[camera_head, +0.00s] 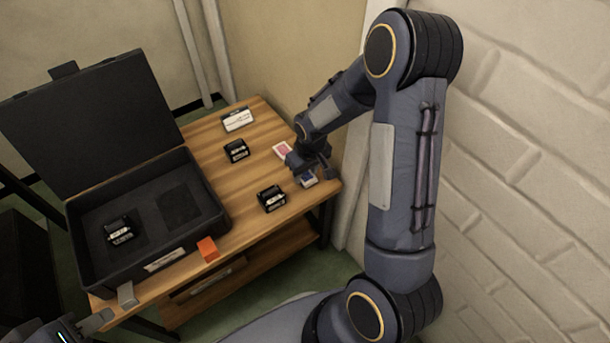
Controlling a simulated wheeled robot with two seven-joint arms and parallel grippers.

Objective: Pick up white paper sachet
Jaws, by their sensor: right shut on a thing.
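My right gripper (309,167) reaches down over the right end of the wooden table. It is shut on a small white packet with blue on it (308,181), which shows just under the fingers and looks like the white paper sachet; the fingers hide part of it. A white and red packet (282,150) lies flat just left of the gripper. A white labelled item with a dark top (238,121) lies at the back of the table. My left gripper (112,309) is at the lower left, by the case's front corner, its fingers apart and empty.
An open black case (215,212) stands on the table's left, with a black labelled block (119,231) in it. Two similar blocks (236,151) (271,199) stand on the table (205,137). An orange block (208,249) is at the case's front. A brick wall is at right.

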